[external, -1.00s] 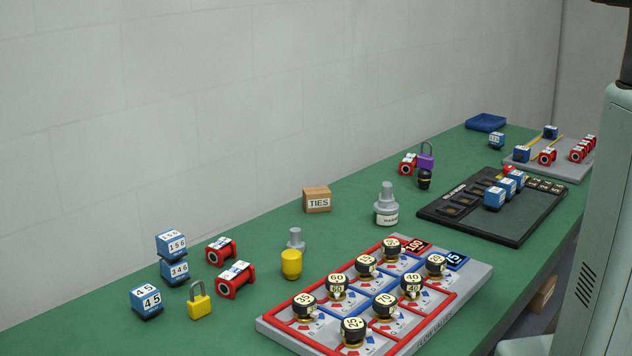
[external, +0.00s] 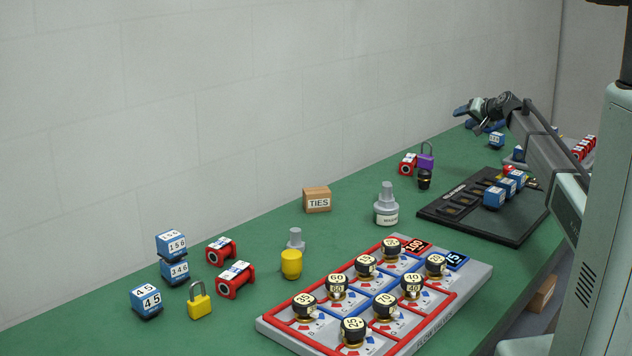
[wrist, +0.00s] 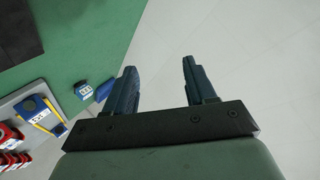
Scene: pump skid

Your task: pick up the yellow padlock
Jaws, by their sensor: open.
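The yellow padlock (external: 200,304) stands upright on the green bench at the lower left of the external view, its grey shackle on top. It is beside a red spool-shaped part and the blue numbered blocks. My gripper (external: 463,110) is far from it, above the far right end of the bench. In the wrist view my gripper (wrist: 158,80) has its two fingers apart with nothing between them. The padlock is not in the wrist view.
Blue blocks (external: 146,300) and red parts (external: 235,280) crowd the padlock. A yellow cap (external: 291,264), a grey valve panel (external: 470,285), a grey bottle (external: 386,208), a TIES box (external: 317,199), a purple padlock (external: 425,161) and a black tray (external: 515,233) stand along the bench.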

